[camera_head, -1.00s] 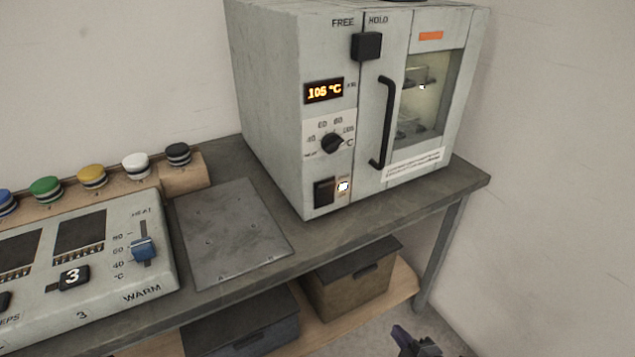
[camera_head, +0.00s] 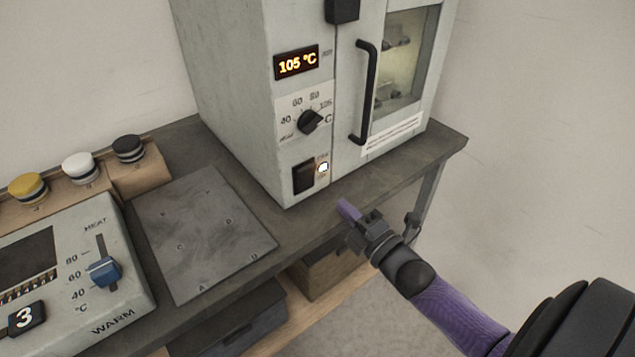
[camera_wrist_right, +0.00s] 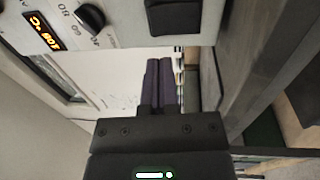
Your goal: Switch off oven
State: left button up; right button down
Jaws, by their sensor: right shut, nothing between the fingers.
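The oven (camera_head: 225,85) is a pale grey cabinet on the bench, with its display (camera_head: 297,63) lit at 105 °C. Its black rocker switch (camera_head: 303,177) is low on the front, beside a small lit white lamp (camera_head: 323,168). The black dial (camera_head: 310,121) sits above the switch. My right gripper (camera_head: 350,211) is in front of the bench edge, below and right of the switch and apart from it. Its purple fingers (camera_wrist_right: 161,82) are shut and empty in the right wrist view. The switch (camera_wrist_right: 173,17) shows there at the top. My left gripper is not in view.
A black door handle (camera_head: 366,95) stands out from the oven front. A flat grey plate (camera_head: 205,230) lies left of the oven. A warming unit (camera_head: 95,290) with a blue slider and several capped jars stand further left. Boxes sit on the shelf below.

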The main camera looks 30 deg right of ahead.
aim_at(310, 173)
jog(key=w, duration=0.2)
jog(key=w+b, duration=0.1)
jog(key=w, duration=0.2)
jog(key=w+b, duration=0.1)
jog(key=w, duration=0.1)
jog(key=shift+w+a+r, duration=0.3)
jog(key=shift+w+r, duration=0.05)
jog(key=shift+w, duration=0.05)
jog(key=shift+w+r, duration=0.15)
jog(key=shift+w, duration=0.3)
jog(key=shift+w+r, duration=0.1)
jog(key=shift+r, duration=0.1)
jog(key=shift+p, duration=0.3)
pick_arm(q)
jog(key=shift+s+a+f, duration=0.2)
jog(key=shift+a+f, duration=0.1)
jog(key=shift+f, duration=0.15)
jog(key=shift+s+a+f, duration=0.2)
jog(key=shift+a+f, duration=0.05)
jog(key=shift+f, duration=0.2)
pick_arm(e)
jog(key=shift+w+f, duration=0.1)
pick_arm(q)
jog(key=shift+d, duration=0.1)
